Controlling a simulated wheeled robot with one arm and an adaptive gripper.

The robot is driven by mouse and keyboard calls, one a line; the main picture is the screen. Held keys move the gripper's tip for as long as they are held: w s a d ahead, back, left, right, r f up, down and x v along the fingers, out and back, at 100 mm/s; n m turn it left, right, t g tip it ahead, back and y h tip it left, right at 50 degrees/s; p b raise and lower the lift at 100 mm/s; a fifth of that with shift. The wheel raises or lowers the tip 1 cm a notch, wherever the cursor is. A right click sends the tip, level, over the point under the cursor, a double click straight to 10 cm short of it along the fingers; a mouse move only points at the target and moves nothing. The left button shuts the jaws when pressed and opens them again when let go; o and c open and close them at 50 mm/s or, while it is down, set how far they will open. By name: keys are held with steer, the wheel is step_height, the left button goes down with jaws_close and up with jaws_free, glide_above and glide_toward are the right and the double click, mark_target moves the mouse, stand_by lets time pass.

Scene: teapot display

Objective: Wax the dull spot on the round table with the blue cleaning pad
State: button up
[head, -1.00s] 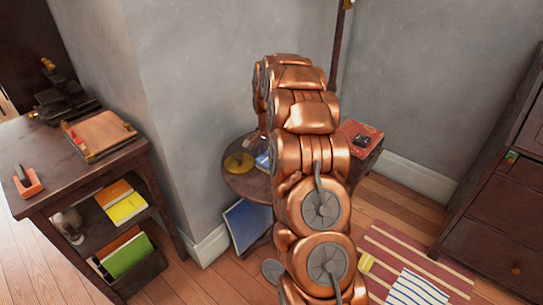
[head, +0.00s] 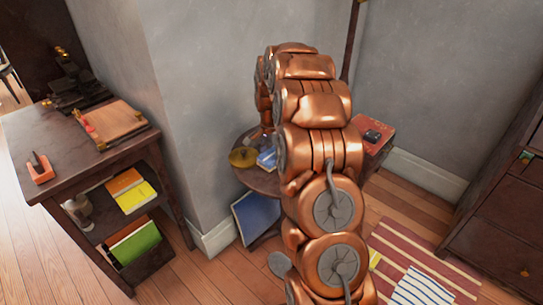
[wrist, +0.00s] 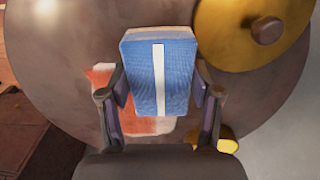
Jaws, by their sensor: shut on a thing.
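The round table (wrist: 60,60) is dark brown and fills most of the wrist view. In the head view its left rim (head: 256,180) shows beside my copper arm. My gripper (wrist: 159,93) is shut on the blue cleaning pad (wrist: 143,82), which has a white stripe and a pale far edge. The pad is over the tabletop; I cannot tell if it touches. A patch with reddish and whitish areas (wrist: 143,126) shows below and left of the pad, partly covered by it. It may be the dull spot. In the head view my arm hides the gripper.
A yellow round lid-like thing with a brown knob (wrist: 245,30) lies close right of the pad. A smaller yellow piece (wrist: 228,141) is near the right finger. A red box (head: 373,138) stands right of my arm. A desk (head: 75,155) is at left, a striped rug (head: 400,255) at right.

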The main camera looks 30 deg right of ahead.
mark_target(271, 155)
steer(key=shift+r+p, duration=0.85)
steer(key=shift+r, duration=2.05)
steer(key=shift+r+p, duration=0.5)
steer(key=shift+r, duration=1)
